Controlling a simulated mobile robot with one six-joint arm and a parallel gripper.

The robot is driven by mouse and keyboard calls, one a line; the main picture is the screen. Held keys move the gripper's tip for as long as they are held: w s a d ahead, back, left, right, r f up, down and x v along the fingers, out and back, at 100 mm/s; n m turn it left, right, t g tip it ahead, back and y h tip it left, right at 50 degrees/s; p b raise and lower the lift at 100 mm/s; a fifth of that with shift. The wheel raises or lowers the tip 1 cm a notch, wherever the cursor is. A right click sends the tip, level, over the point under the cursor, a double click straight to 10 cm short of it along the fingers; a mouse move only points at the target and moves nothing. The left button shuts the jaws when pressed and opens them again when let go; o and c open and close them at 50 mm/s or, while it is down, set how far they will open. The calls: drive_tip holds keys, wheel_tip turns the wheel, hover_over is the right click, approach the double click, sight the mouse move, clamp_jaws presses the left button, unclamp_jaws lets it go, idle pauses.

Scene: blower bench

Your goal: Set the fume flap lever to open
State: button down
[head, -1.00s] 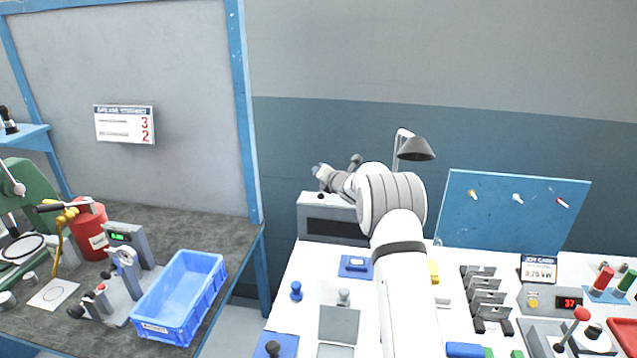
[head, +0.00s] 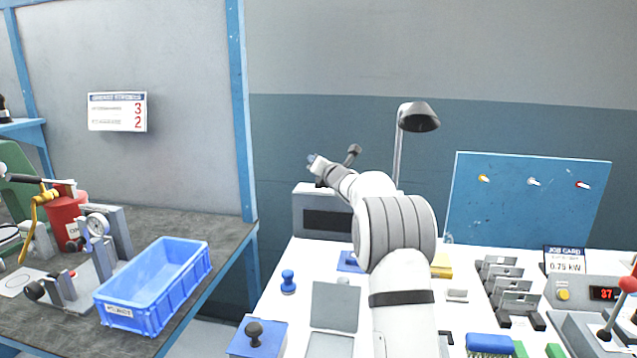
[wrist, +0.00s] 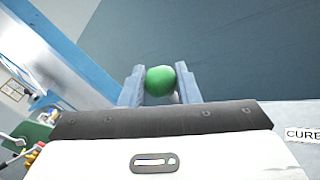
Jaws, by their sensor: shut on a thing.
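A green ball knob (wrist: 160,81) sits between the two grey fingers of my gripper (wrist: 161,88) in the wrist view. The fingers touch it on both sides, and my gripper is shut on it. The shaft below the knob is hidden, so I cannot tell how the lever is tilted. In the head view my gripper (head: 314,161) is small, above a grey box with a dark front (head: 328,220) at the back of the white bench. The knob is not clear there.
A desk lamp (head: 417,117) stands behind my arm. A blue tool panel (head: 525,215) is at the back right. The white bench holds a blue knob (head: 288,281) and several metal brackets. A blue crate (head: 152,288) stands on the dark left bench. A label (wrist: 302,134) shows at the wrist view's right.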

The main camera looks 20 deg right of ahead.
drive_tip(key=shift+s+a+f+n+t+b, duration=0.2)
drive_tip(key=shift+s+f+n+t+b, duration=0.4)
drive_tip(key=shift+b, duration=3.3)
drive_tip(key=b, duration=0.1)
drive_tip(key=t+b, duration=0.1)
drive_tip(key=b, duration=0.1)
drive_tip(key=shift+s+a+y, duration=0.15)
drive_tip(key=shift+s+y, duration=0.15)
drive_tip(key=shift+s, duration=0.05)
drive_tip(key=shift+s+a+b, duration=0.1)
drive_tip(key=shift+s+b, duration=0.1)
drive_tip(key=shift+b, duration=0.75)
drive_tip(key=shift+f+b, duration=0.1)
drive_tip(key=shift+b, duration=0.3)
drive_tip(key=c, duration=1.1)
unclamp_jaws()
drive_tip(key=shift+s+a+r+n, duration=0.1)
drive_tip(key=shift+s+r+n, duration=0.1)
drive_tip(key=shift+n, duration=0.1)
drive_tip(key=shift+r, duration=0.1)
